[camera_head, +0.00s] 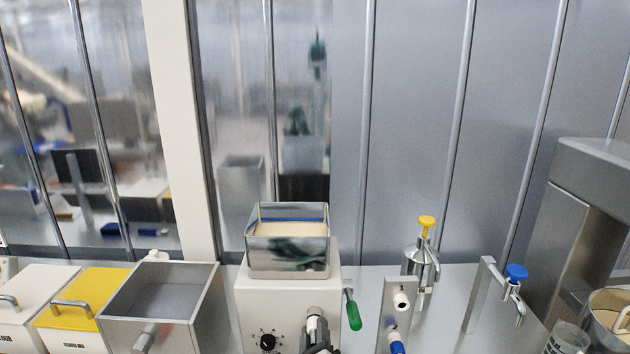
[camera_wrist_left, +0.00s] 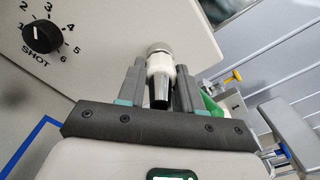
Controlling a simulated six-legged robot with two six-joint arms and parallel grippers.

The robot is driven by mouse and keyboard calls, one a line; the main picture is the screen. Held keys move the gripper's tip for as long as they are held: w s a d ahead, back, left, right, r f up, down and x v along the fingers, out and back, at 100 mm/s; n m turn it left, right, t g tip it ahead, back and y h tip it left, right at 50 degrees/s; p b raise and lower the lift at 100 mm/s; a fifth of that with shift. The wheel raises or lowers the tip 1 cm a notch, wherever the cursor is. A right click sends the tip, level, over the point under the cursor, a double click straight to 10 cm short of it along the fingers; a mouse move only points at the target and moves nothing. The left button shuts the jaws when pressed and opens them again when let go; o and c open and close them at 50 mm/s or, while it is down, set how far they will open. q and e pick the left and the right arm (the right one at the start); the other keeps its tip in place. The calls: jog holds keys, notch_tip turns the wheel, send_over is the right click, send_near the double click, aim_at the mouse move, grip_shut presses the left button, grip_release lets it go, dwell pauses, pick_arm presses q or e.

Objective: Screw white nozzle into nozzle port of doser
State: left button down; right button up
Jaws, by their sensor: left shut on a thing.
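The doser is a white box (camera_head: 285,300) with a shiny square hopper (camera_head: 287,262) holding a pale mass, a SHOT dial and a green-handled lever (camera_head: 352,312). Its metal nozzle port (camera_wrist_left: 158,47) shows in the left wrist view. The white nozzle (camera_wrist_left: 160,64), with a dark glossy end toward me, sits in line with the port and looks to touch it; how deep it sits cannot be told. My left gripper (camera_wrist_left: 158,82) is shut on the white nozzle, one finger on each side. In the head view only the top of my left gripper (camera_head: 319,344) shows at the bottom edge. My right gripper is not seen.
A stand (camera_head: 394,318) with a white piece and a blue piece is right of the doser. Behind it is a metal vessel with a yellow knob (camera_head: 427,222). A blue-knobbed bracket (camera_head: 516,272) stands further right. Lidded bins (camera_head: 80,300) and an open metal bin (camera_head: 165,300) are left.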

pick_arm(q)
jog(key=shift+w+a+r+m, duration=0.15)
jog(key=shift+r+m, duration=0.1)
jog(key=shift+m, duration=0.15)
jog(key=c, duration=1.1)
grip_release()
jog(key=o, duration=0.4)
jog(key=shift+o, duration=0.2)
jog(key=shift+f, duration=0.15)
